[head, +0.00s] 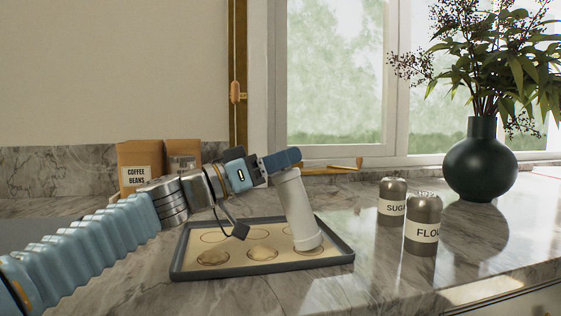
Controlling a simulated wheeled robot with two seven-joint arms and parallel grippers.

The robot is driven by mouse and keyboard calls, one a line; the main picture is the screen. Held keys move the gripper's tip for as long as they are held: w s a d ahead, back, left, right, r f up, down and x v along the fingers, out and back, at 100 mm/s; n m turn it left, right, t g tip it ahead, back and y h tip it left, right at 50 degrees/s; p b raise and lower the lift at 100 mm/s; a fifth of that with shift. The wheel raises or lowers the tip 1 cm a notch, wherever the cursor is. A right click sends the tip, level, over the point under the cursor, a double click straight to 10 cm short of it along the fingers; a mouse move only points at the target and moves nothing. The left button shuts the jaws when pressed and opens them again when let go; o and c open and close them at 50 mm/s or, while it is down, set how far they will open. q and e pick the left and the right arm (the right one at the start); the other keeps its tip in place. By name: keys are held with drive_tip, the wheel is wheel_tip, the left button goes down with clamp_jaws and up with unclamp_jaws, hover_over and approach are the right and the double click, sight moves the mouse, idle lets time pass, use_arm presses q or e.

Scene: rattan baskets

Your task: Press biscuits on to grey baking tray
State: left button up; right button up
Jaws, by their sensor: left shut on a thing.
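The grey baking tray (262,268) lies on the marble counter, with a pale sheet marked with rings. Several round biscuits (262,254) lie along its front row. My left gripper (280,160) is shut on the upper part of a white cylinder (302,215). The cylinder leans slightly, and its lower end is over the tray's right side. A biscuit or ring (309,250) shows partly beneath its lower edge; I cannot tell whether they touch. My right gripper is not in view.
A sugar shaker (392,188) and a flour shaker (422,240) stand right of the tray. A dark vase with a plant (480,165) stands behind them. Coffee bean bags (139,167) stand at the back left. The front counter is clear.

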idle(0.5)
use_arm(q)
drive_tip(key=shift+r+p, duration=2.35)
drive_tip(key=shift+r, duration=1.15)
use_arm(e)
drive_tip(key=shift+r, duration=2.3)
